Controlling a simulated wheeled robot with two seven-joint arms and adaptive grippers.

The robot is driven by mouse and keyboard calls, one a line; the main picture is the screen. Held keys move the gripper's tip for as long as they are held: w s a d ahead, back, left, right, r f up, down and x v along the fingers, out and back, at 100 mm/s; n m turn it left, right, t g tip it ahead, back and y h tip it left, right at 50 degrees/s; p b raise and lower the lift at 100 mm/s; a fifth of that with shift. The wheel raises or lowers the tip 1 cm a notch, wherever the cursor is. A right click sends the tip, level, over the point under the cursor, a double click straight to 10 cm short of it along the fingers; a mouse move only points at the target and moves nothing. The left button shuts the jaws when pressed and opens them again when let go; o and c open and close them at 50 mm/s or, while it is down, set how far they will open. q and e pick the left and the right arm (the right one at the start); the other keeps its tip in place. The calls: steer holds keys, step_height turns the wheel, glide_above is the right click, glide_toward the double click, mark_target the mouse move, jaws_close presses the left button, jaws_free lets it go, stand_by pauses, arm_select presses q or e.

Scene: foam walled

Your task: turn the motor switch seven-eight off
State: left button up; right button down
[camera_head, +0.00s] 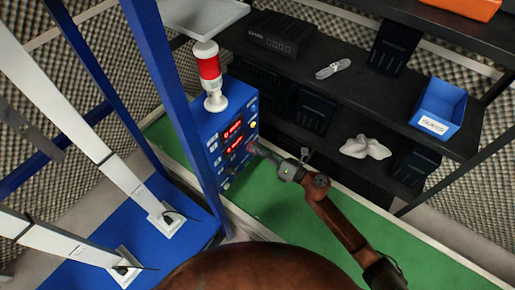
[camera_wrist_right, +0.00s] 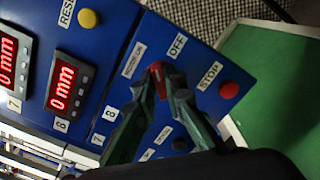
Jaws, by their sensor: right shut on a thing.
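The blue control box (camera_head: 211,128) stands on the green surface in the head view. The right wrist view shows its panel close up, turned sideways. There, my right gripper (camera_wrist_right: 161,84) has its fingertips closed on a small red switch knob (camera_wrist_right: 157,67), mostly hidden between them. The OFF label (camera_wrist_right: 178,46) is just beyond the knob. Another label (camera_wrist_right: 133,60), too blurred to read surely, is to its left. A "78" marking (camera_wrist_right: 104,126) is lower left. In the head view my right gripper (camera_head: 255,150) reaches the box's front face from the right. My left gripper is out of view.
A red STOP button (camera_wrist_right: 229,89) is close to the right of my fingers. A yellow RESET button (camera_wrist_right: 88,18) and red displays (camera_wrist_right: 66,88) are to the left. A blue post (camera_head: 172,90) stands beside the box. Dark shelves (camera_head: 330,75) stand behind.

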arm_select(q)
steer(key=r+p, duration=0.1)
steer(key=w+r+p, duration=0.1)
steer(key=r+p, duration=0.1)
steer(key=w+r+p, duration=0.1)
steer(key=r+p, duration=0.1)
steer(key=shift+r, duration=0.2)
arm_select(e)
steer(key=m, duration=0.8)
steer(key=shift+w+d+f+m, duration=0.1)
steer(key=shift+m, duration=0.3)
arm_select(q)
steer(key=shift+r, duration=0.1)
arm_select(e)
steer(key=shift+f, duration=0.1)
steer(key=c, duration=2)
jaws_free()
steer(key=v, duration=1.2)
